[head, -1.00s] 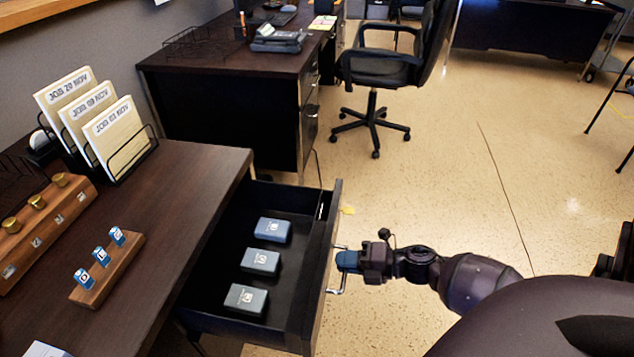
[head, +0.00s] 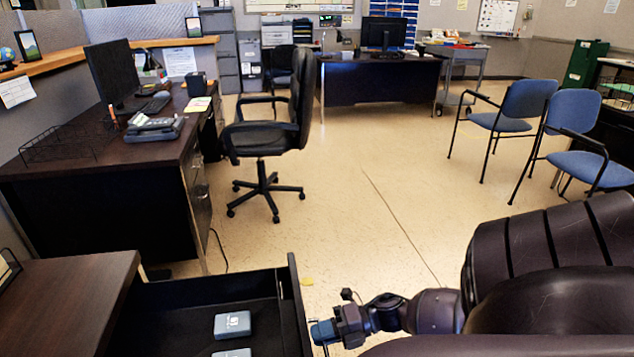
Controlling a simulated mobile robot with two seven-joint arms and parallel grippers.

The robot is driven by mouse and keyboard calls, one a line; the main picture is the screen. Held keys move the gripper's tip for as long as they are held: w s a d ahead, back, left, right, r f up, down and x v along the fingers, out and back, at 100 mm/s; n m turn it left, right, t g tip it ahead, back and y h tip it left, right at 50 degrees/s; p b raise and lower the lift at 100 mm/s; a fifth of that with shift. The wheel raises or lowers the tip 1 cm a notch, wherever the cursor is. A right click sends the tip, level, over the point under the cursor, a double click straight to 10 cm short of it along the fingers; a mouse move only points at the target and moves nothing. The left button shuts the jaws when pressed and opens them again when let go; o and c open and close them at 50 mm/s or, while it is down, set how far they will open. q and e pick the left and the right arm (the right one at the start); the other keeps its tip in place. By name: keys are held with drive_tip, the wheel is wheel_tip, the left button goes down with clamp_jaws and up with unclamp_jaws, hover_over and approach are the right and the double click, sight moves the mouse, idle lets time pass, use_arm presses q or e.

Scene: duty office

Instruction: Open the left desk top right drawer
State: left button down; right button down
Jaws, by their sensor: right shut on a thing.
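The drawer (head: 295,305) of the near left desk (head: 60,295) stands pulled well out at the bottom of the head view. Its dark inside shows, with a blue-grey box (head: 232,324) in it and a second box (head: 232,353) cut by the lower edge. My right gripper (head: 323,332) is at the outer face of the drawer front, its blue fingertips shut on the metal handle (head: 325,348). The lower part of the drawer and of the handle is out of the picture. My left gripper is not in view.
A second desk (head: 100,215) with a monitor and phone stands beyond the drawer. A black office chair (head: 265,140) is beside it. Blue chairs (head: 520,105) stand at the right. The tan floor (head: 350,220) in the middle is clear.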

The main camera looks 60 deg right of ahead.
drive_tip(key=c, duration=1.2)
unclamp_jaws()
drive_tip(key=shift+c, duration=0.2)
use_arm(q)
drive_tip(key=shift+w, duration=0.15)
use_arm(e)
drive_tip(key=shift+o, duration=0.2)
use_arm(q)
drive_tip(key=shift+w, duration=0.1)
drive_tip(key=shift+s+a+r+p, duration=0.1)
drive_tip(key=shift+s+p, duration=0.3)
drive_tip(key=shift+p, duration=0.2)
use_arm(e)
drive_tip(key=v, duration=1)
drive_tip(key=shift+s+d, duration=0.25)
drive_tip(key=shift+s, duration=0.1)
drive_tip(key=shift+d, duration=0.1)
